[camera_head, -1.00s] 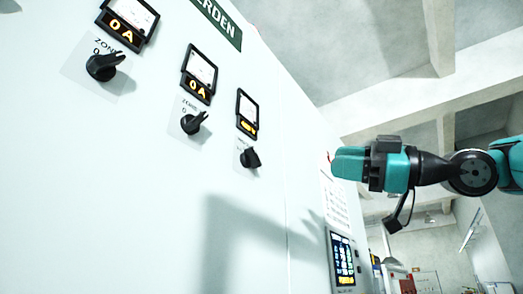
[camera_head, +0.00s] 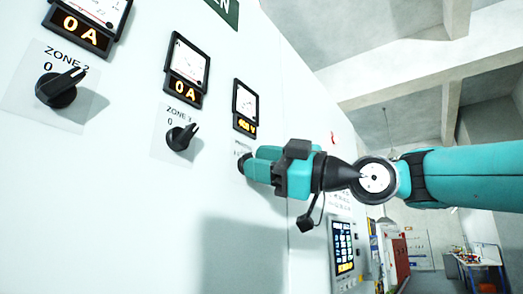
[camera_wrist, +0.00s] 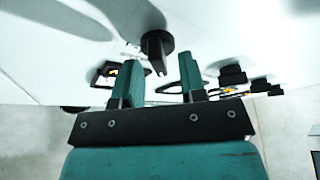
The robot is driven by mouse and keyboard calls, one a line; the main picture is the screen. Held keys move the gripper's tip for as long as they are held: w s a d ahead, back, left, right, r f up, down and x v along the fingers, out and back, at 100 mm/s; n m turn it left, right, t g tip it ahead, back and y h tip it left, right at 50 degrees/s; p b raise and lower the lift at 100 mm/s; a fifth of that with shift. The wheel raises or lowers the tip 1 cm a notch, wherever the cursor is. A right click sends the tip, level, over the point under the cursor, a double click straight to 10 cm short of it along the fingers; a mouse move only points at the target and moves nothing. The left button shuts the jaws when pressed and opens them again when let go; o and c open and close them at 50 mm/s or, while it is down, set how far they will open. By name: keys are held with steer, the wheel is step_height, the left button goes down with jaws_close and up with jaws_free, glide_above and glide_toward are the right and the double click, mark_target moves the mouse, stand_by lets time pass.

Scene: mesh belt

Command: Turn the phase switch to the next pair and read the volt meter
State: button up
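The black phase switch (camera_head: 242,161) is the rightmost knob in the row, under the volt meter (camera_head: 246,102). It is mostly hidden behind my gripper (camera_head: 258,163) in the head view. In the wrist view the knob (camera_wrist: 157,48) stands at the wall, centred between my two finger tips (camera_wrist: 157,68). My fingers are apart, and I see no contact with the knob. The volt meter's lit amber display (camera_head: 245,125) shows a number starting with 4 and a V; the last digits are too small to read surely. The switch's markings are hidden.
Two zone knobs, one (camera_head: 60,88) far left and one (camera_head: 181,136) in the middle, sit under meters with displays reading 0 A. A lit touch panel (camera_head: 344,247) is mounted lower right. A table (camera_head: 478,262) stands in the background. The cabinet face is otherwise flat.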

jaws_close()
steer(key=shift+a+f+m+b, duration=0.1)
steer(key=shift+m+b, duration=0.2)
steer(key=shift+b, duration=0.1)
steer(key=m+t+b, duration=0.1)
steer(key=m+t, duration=0.1)
steer(key=m, duration=0.2)
steer(key=m+t+h+b, duration=0.1)
steer(key=m+b, duration=0.1)
steer(key=m, duration=0.1)
steer(key=m+t+b, duration=0.2)
steer(key=m, duration=0.2)
steer(key=shift+m+t+h, duration=0.3)
steer(key=shift+m, duration=0.3)
